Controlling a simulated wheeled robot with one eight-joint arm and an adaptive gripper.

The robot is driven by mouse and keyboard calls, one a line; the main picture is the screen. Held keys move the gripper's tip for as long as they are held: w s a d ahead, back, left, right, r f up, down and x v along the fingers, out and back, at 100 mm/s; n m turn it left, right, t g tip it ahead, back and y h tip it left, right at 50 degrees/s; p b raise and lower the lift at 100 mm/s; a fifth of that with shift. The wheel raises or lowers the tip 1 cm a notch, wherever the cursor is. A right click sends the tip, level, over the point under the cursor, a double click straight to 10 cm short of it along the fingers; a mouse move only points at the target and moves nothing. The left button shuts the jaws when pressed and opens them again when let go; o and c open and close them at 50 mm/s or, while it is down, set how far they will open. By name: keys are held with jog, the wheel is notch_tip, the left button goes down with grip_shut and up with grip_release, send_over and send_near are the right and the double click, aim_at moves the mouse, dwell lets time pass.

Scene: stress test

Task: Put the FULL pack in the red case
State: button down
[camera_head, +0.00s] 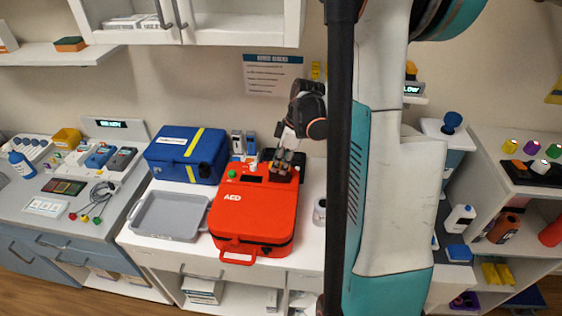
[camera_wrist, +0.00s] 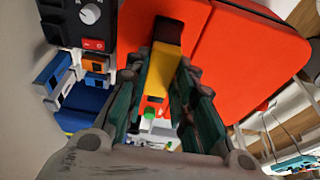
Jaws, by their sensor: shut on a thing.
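The red case (camera_head: 256,208), marked AED, lies shut on the white counter. Its red lid also fills much of the wrist view (camera_wrist: 232,55). My gripper (camera_head: 286,168) is over the case's back right part, pointing down. In the wrist view my gripper (camera_wrist: 160,100) is shut on a yellow and dark pack (camera_wrist: 160,72), held between the fingers. Its label and charge mark cannot be read. I cannot tell whether the pack touches the case.
A black device with a dial (camera_wrist: 88,20) stands beside the case. A blue bag (camera_head: 187,153) and a grey tray (camera_head: 170,215) are left of the case. A display (camera_head: 411,88) at the right reads LOW. The grey tray is empty.

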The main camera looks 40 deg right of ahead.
jog(key=shift+f+b, duration=1.35)
jog(key=shift+f, duration=0.3)
jog(key=c, duration=1.3)
grip_release()
jog(key=shift+r, duration=0.1)
jog(key=v, duration=1.2)
jog(key=shift+a, duration=0.1)
